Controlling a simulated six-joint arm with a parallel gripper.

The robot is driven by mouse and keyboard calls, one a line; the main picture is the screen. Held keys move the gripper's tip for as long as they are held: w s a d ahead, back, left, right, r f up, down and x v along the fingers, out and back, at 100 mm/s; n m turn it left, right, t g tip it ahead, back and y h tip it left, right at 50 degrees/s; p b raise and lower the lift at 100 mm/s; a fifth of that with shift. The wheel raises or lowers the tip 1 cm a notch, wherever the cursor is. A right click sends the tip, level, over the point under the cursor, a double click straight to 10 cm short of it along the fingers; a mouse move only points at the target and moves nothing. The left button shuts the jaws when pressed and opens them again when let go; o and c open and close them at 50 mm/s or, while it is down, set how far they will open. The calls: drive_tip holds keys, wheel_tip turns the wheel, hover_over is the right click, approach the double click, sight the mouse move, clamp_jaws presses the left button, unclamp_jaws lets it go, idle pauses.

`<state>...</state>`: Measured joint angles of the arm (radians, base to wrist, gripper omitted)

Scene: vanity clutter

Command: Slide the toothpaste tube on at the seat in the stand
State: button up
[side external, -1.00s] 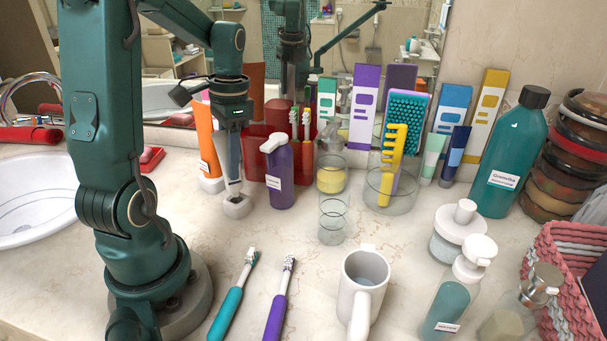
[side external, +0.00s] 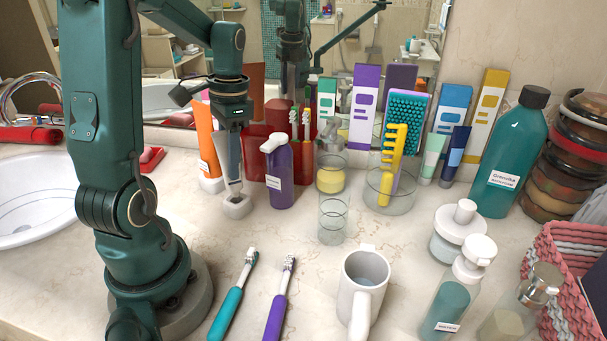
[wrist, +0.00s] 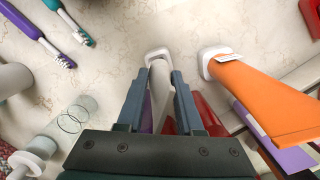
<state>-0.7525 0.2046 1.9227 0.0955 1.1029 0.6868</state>
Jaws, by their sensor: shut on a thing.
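The toothpaste tube (side external: 233,165) is pale grey-white and stands nearly upright, narrow end down. Its lower end meets a small white stand (side external: 237,207) on the counter; the exact depth of the fit cannot be told. My gripper (side external: 231,140) points down and is shut on the tube's upper part. In the wrist view, the tube (wrist: 159,92) lies between the two fingers of my gripper (wrist: 159,76), and its far end reaches the white stand (wrist: 157,52). The seat itself is hidden by the tube.
An orange tube (side external: 206,140) in its own white base stands close on the left. Two toothbrushes (side external: 228,308) lie in front. Bare counter lies between them and the stand.

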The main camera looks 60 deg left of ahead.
drive_tip(key=shift+f, duration=1.5)
drive_tip(key=o, duration=0.9)
drive_tip(key=shift+w+r, duration=0.2)
drive_tip(key=shift+r, duration=1.1)
drive_tip(key=shift+w+r, duration=0.15)
drive_tip(key=shift+r, duration=1.1)
drive_tip(key=shift+s, duration=0.1)
